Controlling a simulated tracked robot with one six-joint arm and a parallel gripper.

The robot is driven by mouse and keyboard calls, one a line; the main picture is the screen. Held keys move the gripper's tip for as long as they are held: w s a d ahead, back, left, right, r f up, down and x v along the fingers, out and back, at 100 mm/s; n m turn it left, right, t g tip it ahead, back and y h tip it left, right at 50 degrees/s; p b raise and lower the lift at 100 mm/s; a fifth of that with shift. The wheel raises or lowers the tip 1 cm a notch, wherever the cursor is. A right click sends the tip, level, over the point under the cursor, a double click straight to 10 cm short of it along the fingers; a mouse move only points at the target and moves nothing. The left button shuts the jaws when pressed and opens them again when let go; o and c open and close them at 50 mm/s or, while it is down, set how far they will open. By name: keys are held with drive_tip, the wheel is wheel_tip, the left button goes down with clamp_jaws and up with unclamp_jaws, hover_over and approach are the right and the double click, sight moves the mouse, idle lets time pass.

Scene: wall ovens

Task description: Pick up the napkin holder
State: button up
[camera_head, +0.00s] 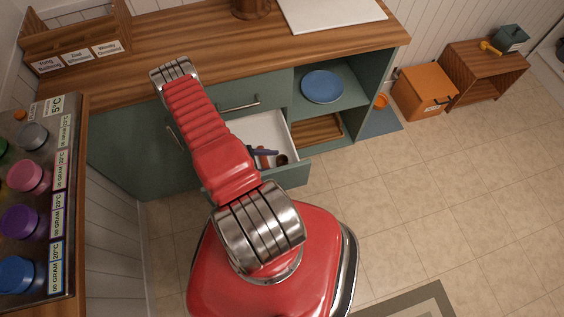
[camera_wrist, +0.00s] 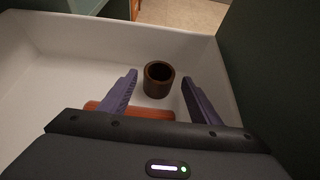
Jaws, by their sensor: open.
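The napkin holder appears to be the short, dark brown hollow cylinder (camera_wrist: 159,88) standing upright on the white floor of an open drawer. It also shows as a small brown shape in the drawer in the head view (camera_head: 282,160). My gripper (camera_wrist: 160,77) is inside the drawer with its two purple fingers apart. In the wrist view the holder shows in the gap between the fingertips, closer to the right one, and nothing is gripped. I cannot tell whether the fingertips reach down beside it.
The drawer walls are close around. A blue plate (camera_head: 322,86) sits on the open shelf to the right. An orange box (camera_head: 424,92) stands on the floor beyond.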

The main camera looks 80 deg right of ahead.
sight(282, 161)
drive_tip(key=shift+x, duration=1.95)
drive_tip(key=shift+d, duration=0.15)
drive_tip(key=c, duration=1.1)
drive_tip(key=shift+r, duration=0.1)
drive_tip(key=shift+r, duration=4.95)
